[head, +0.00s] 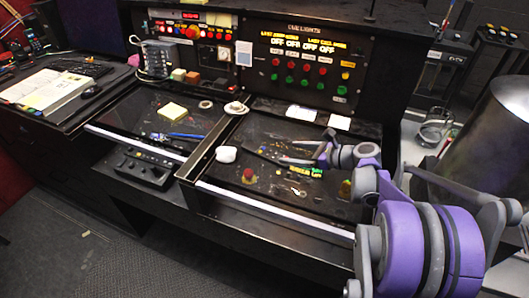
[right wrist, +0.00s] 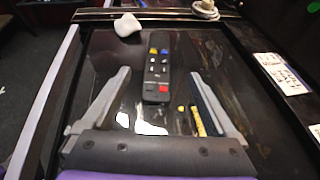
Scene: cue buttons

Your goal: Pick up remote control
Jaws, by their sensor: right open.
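A black remote control (right wrist: 160,66) with coloured buttons lies on the dark glossy panel in the right wrist view. My right gripper (right wrist: 160,82) is open, with one grey finger on each side of the remote and gaps between them. I cannot tell how high the fingers are above the panel. In the head view my right gripper (head: 290,153) reaches in from the right over the desk panel; the remote is hard to make out there against the dark surface. My left gripper is not in view.
A white lump (head: 226,154) lies left of the gripper; a red button (head: 248,175) is nearer the front. White cards (head: 339,122) lie at the back. The upright control panel (head: 305,65) bounds the desk.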

